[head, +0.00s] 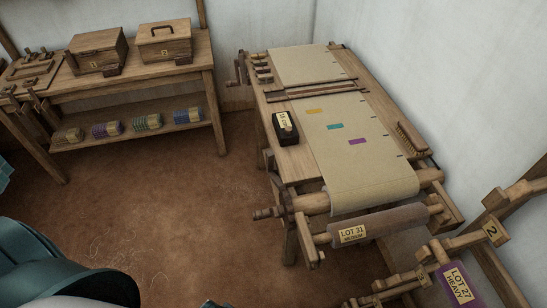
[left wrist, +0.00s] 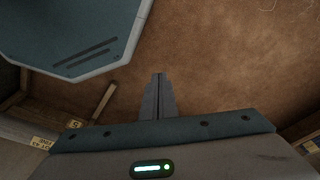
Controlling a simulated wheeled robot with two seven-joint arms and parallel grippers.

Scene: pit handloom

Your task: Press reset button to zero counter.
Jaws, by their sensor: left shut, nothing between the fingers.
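A small black box (head: 285,130) with a yellow label stands on the left side of the wooden loom (head: 298,165), beside the cloth. It may be the counter; its label is too small to read surely and I cannot make out a reset button on it. My left gripper (left wrist: 158,78) shows in the left wrist view, shut and empty, above the brown floor and away from the loom. In the head view neither gripper's fingers show.
Cream cloth (head: 360,140) with coloured patches covers the loom. A roll labelled LOT 31 (head: 378,222) lies at its front. A rack with a LOT 27 roll (head: 457,284) is at lower right. A workbench (head: 145,72) with two boxes stands back left. The floor (head: 170,190) between is clear.

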